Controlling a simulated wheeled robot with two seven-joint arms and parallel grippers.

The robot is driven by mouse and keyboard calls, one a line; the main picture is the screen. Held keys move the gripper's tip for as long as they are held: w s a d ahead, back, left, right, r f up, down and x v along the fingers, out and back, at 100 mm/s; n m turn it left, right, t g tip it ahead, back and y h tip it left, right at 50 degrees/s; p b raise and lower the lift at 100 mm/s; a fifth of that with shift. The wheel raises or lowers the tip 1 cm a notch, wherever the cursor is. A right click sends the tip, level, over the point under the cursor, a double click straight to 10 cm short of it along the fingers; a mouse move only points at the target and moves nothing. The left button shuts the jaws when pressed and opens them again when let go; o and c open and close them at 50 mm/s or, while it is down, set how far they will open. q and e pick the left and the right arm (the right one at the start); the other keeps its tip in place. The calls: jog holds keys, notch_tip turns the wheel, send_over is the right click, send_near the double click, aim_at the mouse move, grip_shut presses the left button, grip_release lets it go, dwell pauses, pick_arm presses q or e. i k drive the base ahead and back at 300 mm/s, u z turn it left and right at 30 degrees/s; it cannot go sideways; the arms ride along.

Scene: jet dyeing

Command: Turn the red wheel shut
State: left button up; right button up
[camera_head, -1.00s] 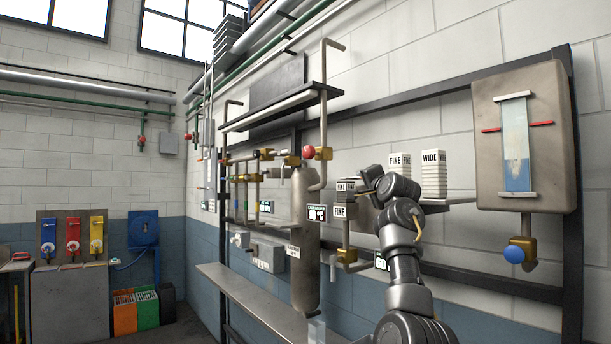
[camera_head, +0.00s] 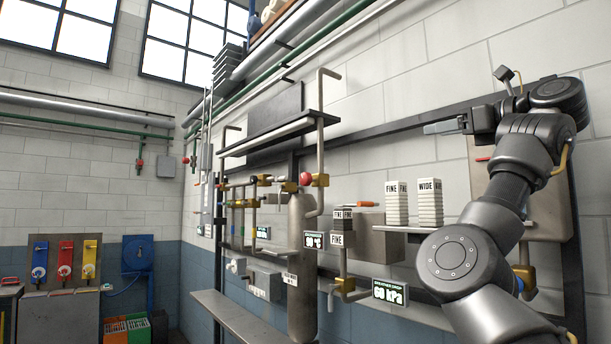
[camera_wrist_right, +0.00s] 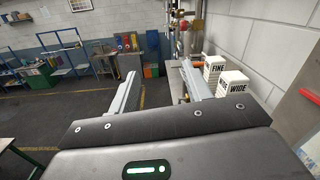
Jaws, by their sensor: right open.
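A small red round wheel or knob (camera_head: 306,179) sits on a brass valve body (camera_head: 320,180) on the vertical pipe in the middle of the head view. Its turned position cannot be told. My right gripper (camera_head: 428,128) is high in front of the white wall, to the right of and above the red wheel in the picture, and apart from it. In the right wrist view its two fingers (camera_wrist_right: 160,90) are spread with nothing between them. My left gripper is not in view.
White FINE (camera_head: 397,205) and WIDE (camera_head: 430,203) stacks stand on a shelf below my right gripper. A grey box (camera_head: 378,243) with an orange handle (camera_head: 367,204) is beside them. A 60 kPa display (camera_head: 389,291) hangs below. Other red fittings (camera_head: 139,163) are on the far wall.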

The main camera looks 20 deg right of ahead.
aim_at(306, 178)
jog(key=i, duration=2)
